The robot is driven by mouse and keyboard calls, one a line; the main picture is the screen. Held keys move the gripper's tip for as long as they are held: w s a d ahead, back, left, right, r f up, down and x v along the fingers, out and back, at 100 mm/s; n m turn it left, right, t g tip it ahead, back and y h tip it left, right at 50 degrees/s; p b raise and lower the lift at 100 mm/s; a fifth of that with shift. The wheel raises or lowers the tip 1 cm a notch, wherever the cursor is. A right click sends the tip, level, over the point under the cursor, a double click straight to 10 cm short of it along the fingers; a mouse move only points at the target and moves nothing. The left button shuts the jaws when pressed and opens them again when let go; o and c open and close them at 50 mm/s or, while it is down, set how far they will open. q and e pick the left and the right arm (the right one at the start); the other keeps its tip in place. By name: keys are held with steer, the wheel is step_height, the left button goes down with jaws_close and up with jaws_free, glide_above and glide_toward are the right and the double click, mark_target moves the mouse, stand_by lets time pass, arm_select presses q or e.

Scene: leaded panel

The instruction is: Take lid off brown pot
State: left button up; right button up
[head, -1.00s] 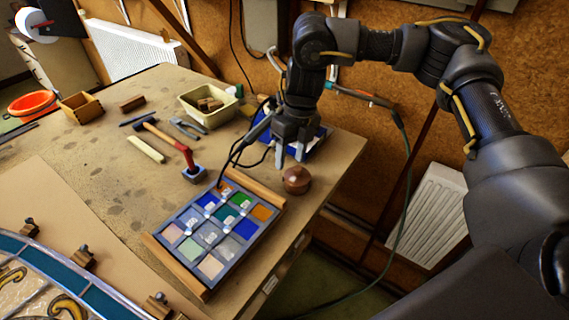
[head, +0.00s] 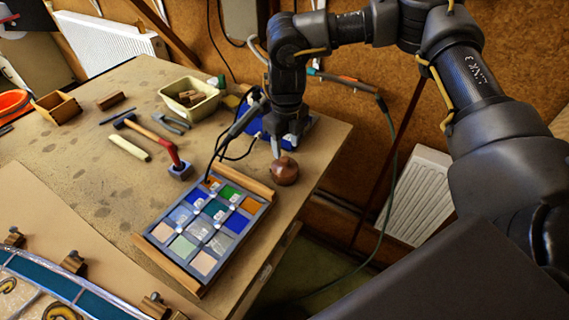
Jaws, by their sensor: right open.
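The brown pot (head: 285,174) is small and round and stands on the workbench near its right edge. Its lid (head: 285,162) appears to be on top, with a small knob; the seam is too small to make out. My right gripper (head: 287,146) points down just above and behind the pot, with its fingers close to the lid. It is open, and I see nothing between the fingers. Whether a finger touches the lid I cannot tell. My left gripper is not in view.
A framed panel of coloured glass (head: 210,228) lies left of the pot. A blue box (head: 262,127) is behind my right gripper, with a black cable nearby. A hammer (head: 158,137) and a cream tray (head: 188,100) lie further left. The bench's right edge is close to the pot.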

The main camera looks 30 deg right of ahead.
mark_target(285, 159)
steer(key=shift+f, duration=0.15)
steer(key=f+p, duration=0.2)
steer(key=f, duration=0.2)
steer(key=shift+a+f+p, duration=0.2)
steer(key=shift+p, duration=0.1)
steer(key=shift+f, duration=0.25)
steer(key=shift+s, duration=0.1)
jaws_close()
